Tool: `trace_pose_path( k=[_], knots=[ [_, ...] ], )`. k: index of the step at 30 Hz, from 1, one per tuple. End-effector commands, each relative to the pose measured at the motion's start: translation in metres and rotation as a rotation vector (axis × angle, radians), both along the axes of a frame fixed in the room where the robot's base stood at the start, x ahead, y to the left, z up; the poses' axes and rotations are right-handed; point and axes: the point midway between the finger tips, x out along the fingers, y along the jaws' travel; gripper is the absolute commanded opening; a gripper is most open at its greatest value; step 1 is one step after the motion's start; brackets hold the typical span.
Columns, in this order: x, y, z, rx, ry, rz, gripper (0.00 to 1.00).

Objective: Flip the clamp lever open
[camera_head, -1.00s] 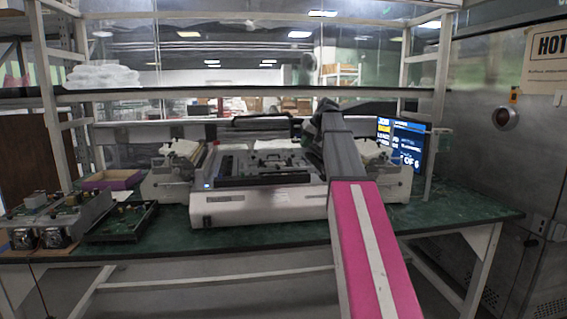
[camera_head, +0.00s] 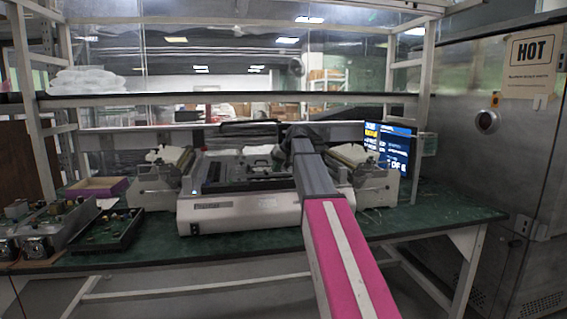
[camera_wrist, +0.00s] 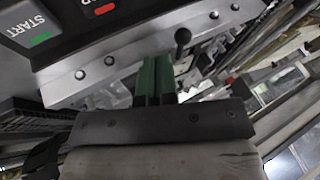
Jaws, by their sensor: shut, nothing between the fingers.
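In the wrist view a black-knobbed lever (camera_wrist: 182,38) stands near a metal panel edge; it looks like the clamp lever. My gripper (camera_wrist: 153,62) has green fingers, shut together and empty. Its tips show just left of the knob; I cannot tell whether they touch the lever. In the head view the grey machine (camera_head: 240,213) sits on the bench, and my arm reaches over its right side. My gripper is hidden there behind the arm, and the lever is too small to make out.
The wrist view shows a START button (camera_wrist: 25,25) and a red button (camera_wrist: 103,9) on the panel. On the green bench (camera_head: 440,212) are a black tray of electronics (camera_head: 105,230) at left and a lit monitor (camera_head: 388,147) at right. A shelf (camera_head: 250,98) crosses above.

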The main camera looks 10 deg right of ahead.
Motion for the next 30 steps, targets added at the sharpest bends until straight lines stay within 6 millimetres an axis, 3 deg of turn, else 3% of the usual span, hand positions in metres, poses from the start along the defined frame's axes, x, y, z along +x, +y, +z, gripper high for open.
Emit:
trace_pose_path(
  k=[6,20,30],
  knots=[
    [0.000,0.016,-0.003,-0.001,0.000,0.000,0.00],
    [0.000,0.019,-0.003,-0.001,0.000,-0.004,0.00],
    [-0.002,0.031,-0.004,-0.001,0.001,-0.045,0.00]
  ],
)
